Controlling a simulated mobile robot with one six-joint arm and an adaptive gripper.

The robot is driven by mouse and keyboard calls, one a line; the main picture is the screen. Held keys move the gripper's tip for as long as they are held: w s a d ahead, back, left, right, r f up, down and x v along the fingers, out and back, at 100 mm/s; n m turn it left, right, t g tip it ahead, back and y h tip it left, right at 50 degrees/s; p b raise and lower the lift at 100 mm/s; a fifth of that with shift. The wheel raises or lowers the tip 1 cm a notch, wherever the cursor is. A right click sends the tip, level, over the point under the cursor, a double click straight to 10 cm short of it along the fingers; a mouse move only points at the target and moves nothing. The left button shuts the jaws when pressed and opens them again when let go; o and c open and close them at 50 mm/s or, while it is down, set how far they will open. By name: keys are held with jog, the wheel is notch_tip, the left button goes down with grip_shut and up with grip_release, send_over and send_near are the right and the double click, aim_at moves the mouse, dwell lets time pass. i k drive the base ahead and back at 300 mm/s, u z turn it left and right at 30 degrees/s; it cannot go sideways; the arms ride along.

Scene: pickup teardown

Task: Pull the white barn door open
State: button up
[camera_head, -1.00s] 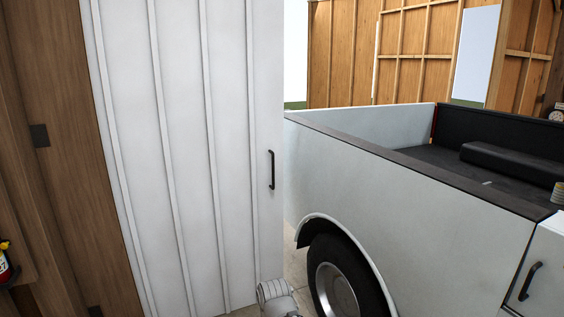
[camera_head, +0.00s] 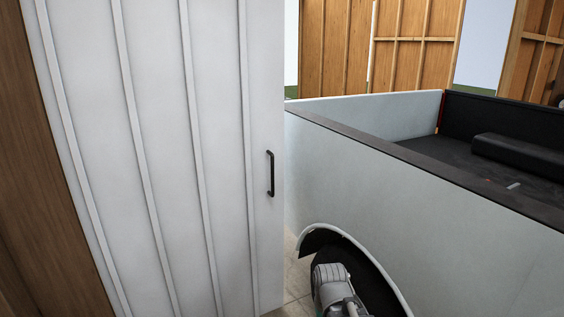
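The white barn door (camera_head: 172,150) has vertical battens and fills the left middle of the head view. Its black bar handle (camera_head: 270,174) is near the right edge of the door. A gap with bare floor shows between the door's lower right edge and the pickup. Part of my grey arm (camera_head: 333,290) shows at the bottom, in front of the truck's wheel arch and below and right of the handle. My gripper's fingers are not in view, and nothing of mine touches the handle.
The white pickup's side (camera_head: 430,220) stands close on the right, with its wheel arch (camera_head: 350,250) low near the door. Its dark bed (camera_head: 450,153) is open. A brown wooden wall (camera_head: 35,190) is at the left. Wooden framed walls (camera_head: 415,45) stand behind.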

aim_at(142, 142)
jog(key=u, duration=0.15)
jog(key=i, duration=0.9)
jog(key=u, duration=0.5)
